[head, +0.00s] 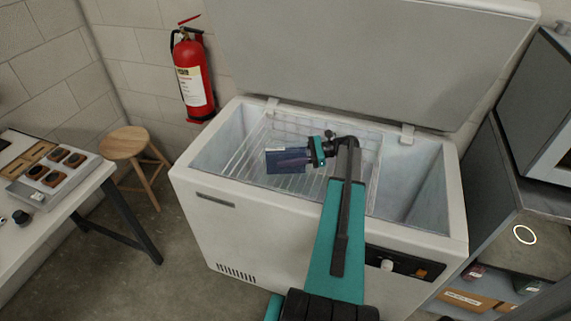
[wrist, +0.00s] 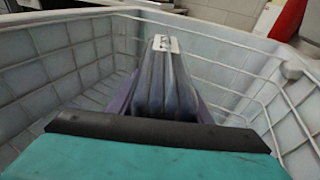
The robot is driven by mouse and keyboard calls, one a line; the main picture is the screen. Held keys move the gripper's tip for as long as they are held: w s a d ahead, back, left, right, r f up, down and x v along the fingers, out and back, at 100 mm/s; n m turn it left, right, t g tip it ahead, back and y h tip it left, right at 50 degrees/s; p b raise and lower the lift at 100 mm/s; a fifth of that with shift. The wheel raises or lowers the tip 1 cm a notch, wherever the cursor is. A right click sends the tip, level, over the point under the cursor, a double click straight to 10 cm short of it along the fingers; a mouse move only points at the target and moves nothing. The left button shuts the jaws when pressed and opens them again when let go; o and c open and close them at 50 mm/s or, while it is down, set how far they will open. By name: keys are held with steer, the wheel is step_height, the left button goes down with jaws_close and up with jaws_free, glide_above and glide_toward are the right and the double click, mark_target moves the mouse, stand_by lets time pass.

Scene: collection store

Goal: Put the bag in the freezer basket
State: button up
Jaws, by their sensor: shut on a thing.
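The bag (head: 286,161) is dark blue-purple with a pale label strip along one edge. My gripper (head: 318,152) is shut on the bag at its right end in the head view. In the wrist view the bag (wrist: 165,85) runs away from the jaw, folded, with a white piece at its far end. The white wire freezer basket (head: 232,165) hangs in the left and middle part of the open chest freezer (head: 222,215). The bag is over or inside the basket; basket wires (wrist: 265,110) show on both sides of it. Whether it touches the basket floor is unclear.
The freezer lid (head: 370,60) stands raised behind. The freezer's right part, beside the basket, is open and empty. A red fire extinguisher (head: 194,80) hangs on the wall. A wooden stool (head: 124,143) and a white table (head: 75,193) stand left. Dark cabinets (head: 545,215) stand right.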

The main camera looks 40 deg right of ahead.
steer(key=shift+f, duration=1.6)
steer(key=shift+f, duration=0.1)
steer(key=o, duration=1.4)
steer(key=shift+c, duration=0.2)
steer(key=v, duration=0.5)
steer(key=shift+s+d+b, duration=0.2)
steer(key=shift+d+b, duration=0.1)
steer(key=shift+s+d+r, duration=0.4)
steer(key=shift+s+d, duration=0.2)
